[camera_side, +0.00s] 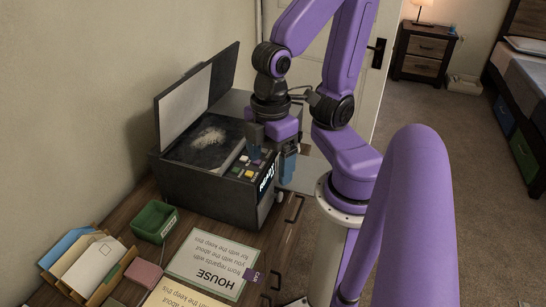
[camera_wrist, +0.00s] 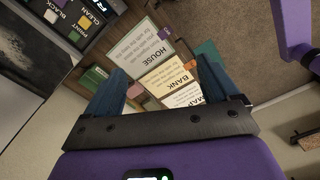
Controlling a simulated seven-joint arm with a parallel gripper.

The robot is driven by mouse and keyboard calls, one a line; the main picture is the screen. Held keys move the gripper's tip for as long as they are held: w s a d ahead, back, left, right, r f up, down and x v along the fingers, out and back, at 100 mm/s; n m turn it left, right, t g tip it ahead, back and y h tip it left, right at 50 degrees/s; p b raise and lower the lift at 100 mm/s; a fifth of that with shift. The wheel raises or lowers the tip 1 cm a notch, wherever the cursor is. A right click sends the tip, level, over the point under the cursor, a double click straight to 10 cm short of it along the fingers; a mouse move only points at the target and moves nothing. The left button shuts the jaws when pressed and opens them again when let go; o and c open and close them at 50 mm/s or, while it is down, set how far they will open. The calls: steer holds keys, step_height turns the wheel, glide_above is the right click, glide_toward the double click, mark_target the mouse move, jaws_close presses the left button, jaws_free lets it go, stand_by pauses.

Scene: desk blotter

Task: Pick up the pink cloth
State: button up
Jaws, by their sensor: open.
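The pink cloth (camera_side: 143,273) is a small, flat, squarish pad lying on the wooden desk at the lower left of the side view, beside the letter holder. In the wrist view the pink cloth (camera_wrist: 134,91) shows small between the fingers, nearer the left one. My gripper (camera_side: 272,150) is at the front of the copier with its blue fingers spread, high above the desk and well away from the cloth. In the wrist view my gripper (camera_wrist: 162,72) is open, with nothing between its fingertips.
A dark copier (camera_side: 215,200) with its lid raised stands behind the cloth. A green tray (camera_side: 155,235) sits between them. A letter holder (camera_side: 108,283) with envelopes is left of the cloth. Printed sheets, including the HOUSE sheet (camera_side: 205,255), lie to the right.

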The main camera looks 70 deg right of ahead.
steer(key=shift+s+d, duration=0.25)
steer(key=shift+s, duration=0.05)
steer(key=shift+o, duration=0.5)
steer(key=shift+w, duration=0.1)
